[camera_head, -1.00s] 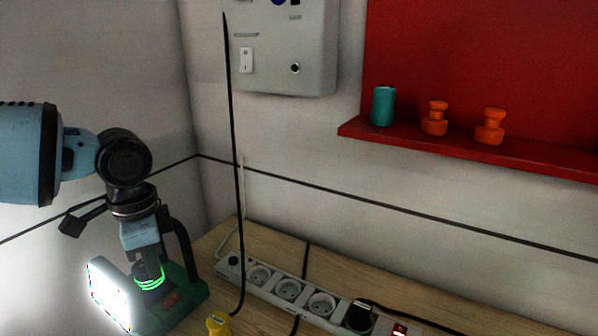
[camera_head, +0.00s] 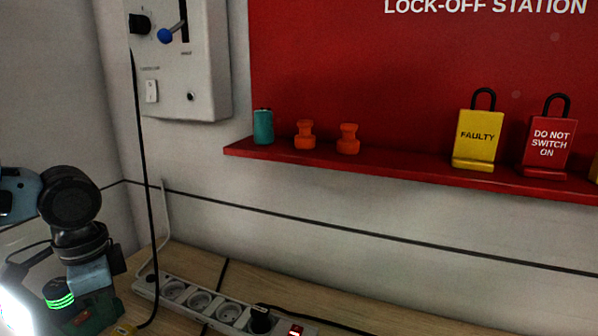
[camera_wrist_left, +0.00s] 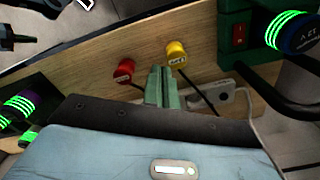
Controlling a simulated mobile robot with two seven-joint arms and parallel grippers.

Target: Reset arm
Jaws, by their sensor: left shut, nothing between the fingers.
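My left arm (camera_head: 68,198) comes in at the left edge of the head view. Its light-blue gripper body (camera_head: 90,275) points down, and the fingertips are hidden there. In the left wrist view my left gripper (camera_wrist_left: 164,88) has its grey-green fingers together with nothing between them. The fingers appear over the wooden bench (camera_wrist_left: 85,55), between a red plug (camera_wrist_left: 124,70) and a yellow plug (camera_wrist_left: 176,53); I cannot tell how high above it. My right gripper is in neither view.
A lit lamp (camera_head: 15,305) and a green-banded cylinder (camera_head: 58,293) stand close by the left arm. A white socket strip (camera_head: 200,303) lies on the bench. A black cable (camera_head: 142,180) hangs from the grey panel (camera_head: 185,60). A red shelf (camera_head: 400,175) holds tags and small parts.

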